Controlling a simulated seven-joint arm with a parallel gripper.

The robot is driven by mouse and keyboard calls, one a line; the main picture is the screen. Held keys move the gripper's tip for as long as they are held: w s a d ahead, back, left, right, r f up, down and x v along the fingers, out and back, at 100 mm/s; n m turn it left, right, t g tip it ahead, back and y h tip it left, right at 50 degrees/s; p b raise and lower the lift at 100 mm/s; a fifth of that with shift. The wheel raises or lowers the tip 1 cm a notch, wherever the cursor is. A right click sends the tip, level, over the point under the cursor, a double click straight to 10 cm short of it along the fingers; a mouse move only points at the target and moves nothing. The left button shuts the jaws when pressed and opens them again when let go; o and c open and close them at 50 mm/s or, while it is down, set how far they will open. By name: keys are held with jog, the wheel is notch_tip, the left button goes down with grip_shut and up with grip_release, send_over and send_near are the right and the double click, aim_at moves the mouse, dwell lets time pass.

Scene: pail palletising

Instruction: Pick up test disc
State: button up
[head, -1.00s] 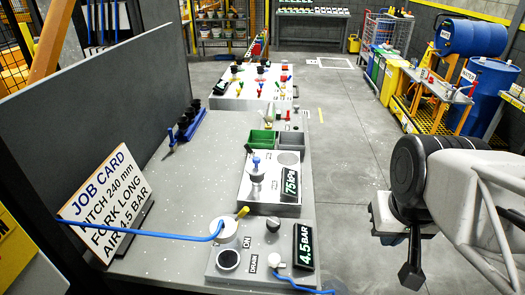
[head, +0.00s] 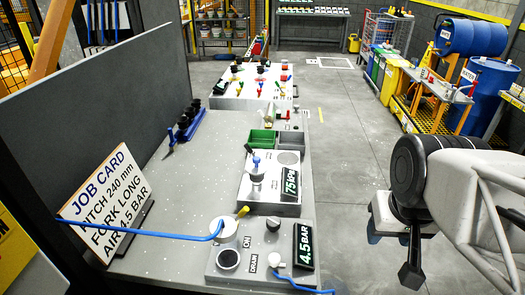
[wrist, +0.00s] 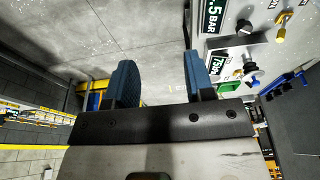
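No object is labelled as the test disc. A flat grey round piece (head: 288,158) lies on the panel with the 75 kPa display, a candidate for it, but I cannot tell for sure. My gripper is open and empty in the wrist view (wrist: 158,72), its two blue fingers wide apart with only concrete floor between them. In the head view my arm hangs at the right over the floor, apart from the bench.
The grey bench (head: 160,215) carries a job card (head: 100,200), a blue rack (head: 186,124), a green bin (head: 262,140), a suction-cup stand (head: 256,178) and a 4.5 bar display (head: 304,246). A blue hose (head: 150,234) crosses the front. The floor between bench and arm is clear.

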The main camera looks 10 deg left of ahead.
jog(key=shift+o, duration=0.2)
jog(key=m+t+y, duration=0.3)
jog(key=m+y, duration=1)
jog(key=m, duration=0.9)
send_near(256, 163)
jog(key=w+a, duration=0.2)
jog(key=w, duration=0.1)
jog(key=shift+s+d+f, duration=0.1)
jog(key=shift+s+d, duration=0.05)
jog(key=shift+s, duration=0.05)
jog(key=shift+x, duration=1.3)
jog(key=shift+s, duration=0.1)
